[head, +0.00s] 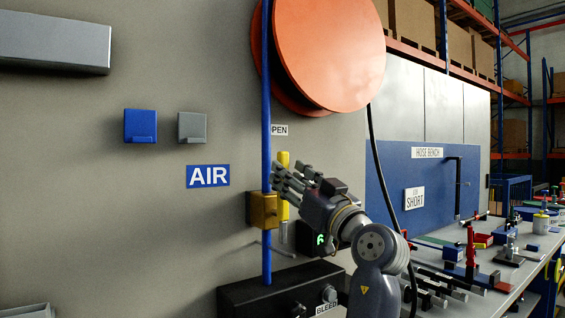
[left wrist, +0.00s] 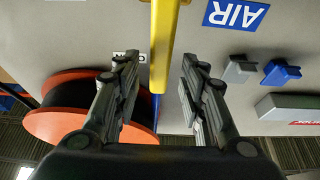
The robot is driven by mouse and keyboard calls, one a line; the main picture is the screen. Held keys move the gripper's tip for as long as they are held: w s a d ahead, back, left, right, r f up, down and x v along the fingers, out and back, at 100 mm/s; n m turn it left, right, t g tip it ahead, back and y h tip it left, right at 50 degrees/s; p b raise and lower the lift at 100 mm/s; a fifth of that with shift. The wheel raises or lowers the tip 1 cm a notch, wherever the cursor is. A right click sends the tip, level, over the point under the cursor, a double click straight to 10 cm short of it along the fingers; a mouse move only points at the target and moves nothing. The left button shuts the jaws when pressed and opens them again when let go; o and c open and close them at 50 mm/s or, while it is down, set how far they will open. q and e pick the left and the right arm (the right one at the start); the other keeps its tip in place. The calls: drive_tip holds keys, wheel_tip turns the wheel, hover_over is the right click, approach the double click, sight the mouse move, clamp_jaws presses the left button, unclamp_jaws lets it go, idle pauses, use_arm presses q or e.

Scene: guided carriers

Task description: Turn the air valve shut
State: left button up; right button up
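The air valve has a brass body (head: 263,211) on a vertical blue pipe (head: 266,90) against the grey panel. Its yellow lever (head: 285,160) stands upright, along the pipe, with its top near the partly covered OPEN label (head: 280,130). My left gripper (head: 284,180) is at the lever, its fingers reaching in from the right. In the left wrist view the yellow lever (left wrist: 162,45) comes in between the two spread fingers of the gripper (left wrist: 157,72), with a gap on each side. My right gripper is not in view.
An orange hose reel (head: 330,45) hangs above the valve. A blue AIR sign (head: 208,176) and blue and grey hooks (head: 140,126) are on the panel to the left. A dark box (head: 250,292) is below. A cluttered bench (head: 535,266) stands at right.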

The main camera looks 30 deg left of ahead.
sight(283, 211)
use_arm(q)
drive_tip(key=shift+p+x, duration=0.4)
drive_tip(key=shift+x, duration=1.4)
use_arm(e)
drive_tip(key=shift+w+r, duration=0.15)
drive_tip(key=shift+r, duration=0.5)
use_arm(q)
clamp_jaws()
drive_tip(key=shift+w, duration=0.15)
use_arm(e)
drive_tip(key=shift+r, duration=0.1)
